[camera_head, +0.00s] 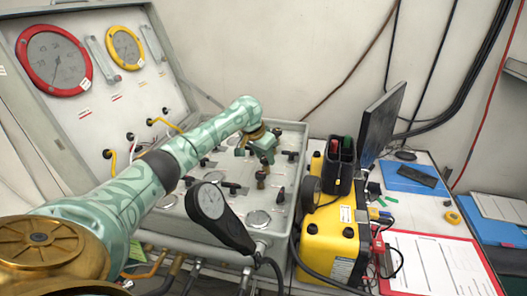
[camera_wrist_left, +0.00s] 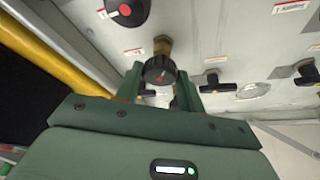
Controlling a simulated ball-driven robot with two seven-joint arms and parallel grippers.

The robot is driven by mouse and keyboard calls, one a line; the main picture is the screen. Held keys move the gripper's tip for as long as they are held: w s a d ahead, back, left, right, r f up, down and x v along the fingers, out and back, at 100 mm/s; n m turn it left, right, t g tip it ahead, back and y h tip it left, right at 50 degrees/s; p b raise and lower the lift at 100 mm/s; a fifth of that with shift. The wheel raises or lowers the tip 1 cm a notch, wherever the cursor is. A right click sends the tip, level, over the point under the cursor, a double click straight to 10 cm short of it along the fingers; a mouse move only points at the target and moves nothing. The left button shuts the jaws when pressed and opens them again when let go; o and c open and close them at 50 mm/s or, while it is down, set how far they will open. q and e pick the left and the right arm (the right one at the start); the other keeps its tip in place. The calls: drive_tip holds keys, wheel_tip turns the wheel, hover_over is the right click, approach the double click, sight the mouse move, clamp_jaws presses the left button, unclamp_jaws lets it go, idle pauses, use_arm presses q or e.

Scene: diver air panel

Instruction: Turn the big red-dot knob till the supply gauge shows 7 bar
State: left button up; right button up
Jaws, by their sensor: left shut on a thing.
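My left gripper (camera_head: 262,143) reaches over the sloped valve panel (camera_head: 232,172) in the head view. In the left wrist view its two green fingers (camera_wrist_left: 162,85) are shut on a round black knob (camera_wrist_left: 159,70), one at each side. This knob sits on a brass fitting and shows a small reddish mark. Another black knob with a clear red dot (camera_wrist_left: 126,11) is at the top edge, apart from the fingers. A red-rimmed gauge (camera_head: 54,61) and a smaller yellow-rimmed gauge (camera_head: 125,47) are on the upright lid; their readings are too small to tell. My right gripper is out of view.
A black gauge unit (camera_head: 213,213) with a hose stands at the panel's front. A yellow case (camera_head: 328,246) stands right of the panel. A monitor (camera_head: 383,122) and a red-bordered sheet (camera_head: 437,262) are further right. Several black valve handles (camera_wrist_left: 216,84) flank the gripper.

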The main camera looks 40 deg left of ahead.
use_arm(q)
drive_tip(key=p, duration=0.2)
drive_tip(key=m+p, duration=0.1)
drive_tip(key=shift+r+m+h+p, duration=0.25)
drive_tip(key=shift+m+h+p, duration=0.05)
drive_tip(key=shift+p, duration=0.1)
drive_tip(key=shift+a+f+m, duration=0.1)
drive_tip(key=shift+f+m, duration=0.05)
drive_tip(key=shift+m, duration=0.15)
drive_tip(key=shift+f+m+h+b, duration=0.3)
drive_tip(key=shift+m+h, duration=0.1)
drive_tip(key=shift+m, duration=0.3)
drive_tip(key=shift+a+r+m+g+h+b, duration=0.15)
drive_tip(key=shift+m+g+h+b, duration=0.2)
drive_tip(key=shift+m+b, duration=0.45)
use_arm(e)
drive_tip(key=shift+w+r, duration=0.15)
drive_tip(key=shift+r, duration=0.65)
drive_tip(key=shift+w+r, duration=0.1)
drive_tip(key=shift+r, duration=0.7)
use_arm(q)
drive_tip(key=shift+m, duration=0.3)
drive_tip(key=o, duration=1)
drive_tip(key=shift+c, duration=0.2)
